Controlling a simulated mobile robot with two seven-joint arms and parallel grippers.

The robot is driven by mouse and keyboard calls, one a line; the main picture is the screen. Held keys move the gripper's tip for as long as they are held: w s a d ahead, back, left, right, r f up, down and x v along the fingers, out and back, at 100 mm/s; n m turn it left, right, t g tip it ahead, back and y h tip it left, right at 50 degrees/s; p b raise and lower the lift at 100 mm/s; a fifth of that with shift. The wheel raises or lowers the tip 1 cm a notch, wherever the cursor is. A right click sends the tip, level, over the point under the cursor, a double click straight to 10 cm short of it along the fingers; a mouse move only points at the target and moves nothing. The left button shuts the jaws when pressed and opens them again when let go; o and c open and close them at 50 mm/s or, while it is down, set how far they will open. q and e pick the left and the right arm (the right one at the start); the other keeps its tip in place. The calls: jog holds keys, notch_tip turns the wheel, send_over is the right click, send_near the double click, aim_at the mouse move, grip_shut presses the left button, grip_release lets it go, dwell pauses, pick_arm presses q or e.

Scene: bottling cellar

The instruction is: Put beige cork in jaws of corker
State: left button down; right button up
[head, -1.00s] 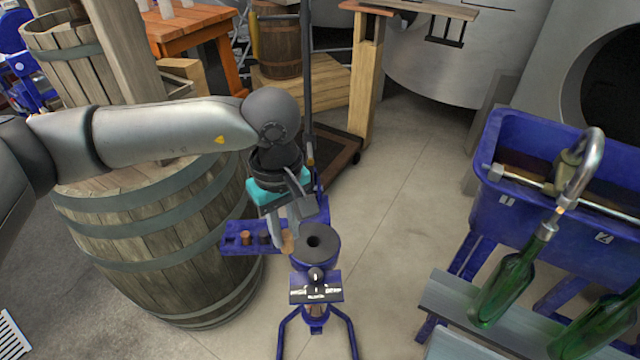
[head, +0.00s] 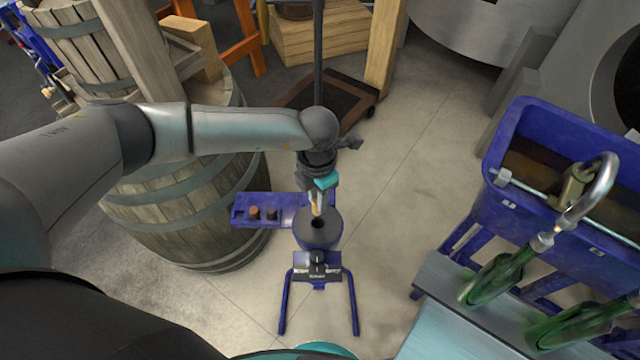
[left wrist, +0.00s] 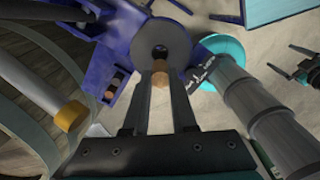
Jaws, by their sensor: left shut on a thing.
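My left gripper (head: 317,207) points down over the corker (head: 316,240). It is shut on the beige cork (left wrist: 160,75), which shows between the two fingertips in the left wrist view. The corker's top is a round grey disc with a dark hole in its middle, the jaws (head: 317,223). The cork is just above the disc, close to the hole; both views show the hole clear of the cork, and the exact height gap cannot be told. A dark pronged part at the right edge of the left wrist view may be my right gripper (left wrist: 303,66).
A blue cork rack (head: 283,199) with a brown and a dark cork stands left of the corker. A large barrel (head: 185,225) is farther left. A blue filler trough (head: 540,135) and a bench with green bottles (head: 500,278) stand right. Floor between is clear.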

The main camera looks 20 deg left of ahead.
pick_arm(q)
jog(key=shift+f+b, duration=2.35)
jog(key=shift+f, duration=0.45)
jog(key=shift+f+b, duration=0.9)
jog(key=shift+f, duration=0.15)
jog(key=c, duration=0.6)
grip_release()
jog(key=shift+c, duration=0.2)
jog(key=shift+r, duration=0.1)
notch_tip(320, 180, up, 15)
jog(key=p, duration=0.1)
